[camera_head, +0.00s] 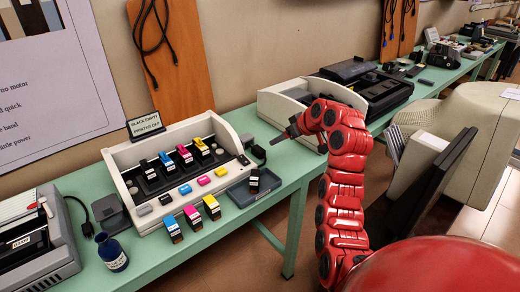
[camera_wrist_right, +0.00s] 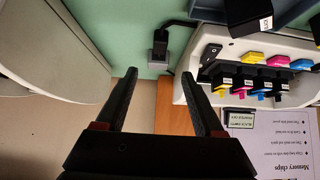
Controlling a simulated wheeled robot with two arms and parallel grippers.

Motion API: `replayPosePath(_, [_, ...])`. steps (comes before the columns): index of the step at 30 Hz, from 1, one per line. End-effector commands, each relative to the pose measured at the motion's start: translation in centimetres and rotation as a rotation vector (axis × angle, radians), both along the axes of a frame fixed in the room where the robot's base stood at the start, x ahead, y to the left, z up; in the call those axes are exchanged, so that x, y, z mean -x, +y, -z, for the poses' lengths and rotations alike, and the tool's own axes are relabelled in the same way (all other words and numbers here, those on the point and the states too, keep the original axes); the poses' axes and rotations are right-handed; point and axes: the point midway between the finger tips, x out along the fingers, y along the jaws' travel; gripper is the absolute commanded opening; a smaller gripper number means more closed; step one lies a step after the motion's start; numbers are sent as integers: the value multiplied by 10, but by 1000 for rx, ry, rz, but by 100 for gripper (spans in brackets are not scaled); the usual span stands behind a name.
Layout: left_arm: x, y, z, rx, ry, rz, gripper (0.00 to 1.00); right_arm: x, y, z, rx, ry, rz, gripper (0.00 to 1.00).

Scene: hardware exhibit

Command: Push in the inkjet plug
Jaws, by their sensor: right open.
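The inkjet printer (camera_head: 185,165) is an open cream unit on the green table, with black, cyan, magenta and yellow cartridges inside. A small black plug (camera_head: 258,152) with a black cable is at its right end. In the wrist view the plug (camera_wrist_right: 160,40) is close to a grey socket block (camera_wrist_right: 157,62); I cannot tell how far in it sits. My right gripper (camera_head: 284,137) is above the table, to the right of the plug. In the wrist view its fingers (camera_wrist_right: 160,76) are apart and empty, with the socket between them in the picture. My left gripper is not seen.
A grey tray (camera_head: 238,191) holding one black cartridge is at the printer's front right. Loose coloured cartridges (camera_head: 192,218) stand in front. A beige machine (camera_head: 287,103) is beyond my right gripper. A blue bottle (camera_head: 111,253) is at the left.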

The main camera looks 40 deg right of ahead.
Motion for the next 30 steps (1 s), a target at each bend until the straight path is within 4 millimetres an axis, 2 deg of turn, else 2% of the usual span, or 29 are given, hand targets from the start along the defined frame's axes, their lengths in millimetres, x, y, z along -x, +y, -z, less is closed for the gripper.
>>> replayPosePath(15, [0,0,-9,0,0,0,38,-69,6,66,-2,-2,0,70])
replayPosePath(30, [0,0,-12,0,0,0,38,-110,11,108,0,-2,-4,70])
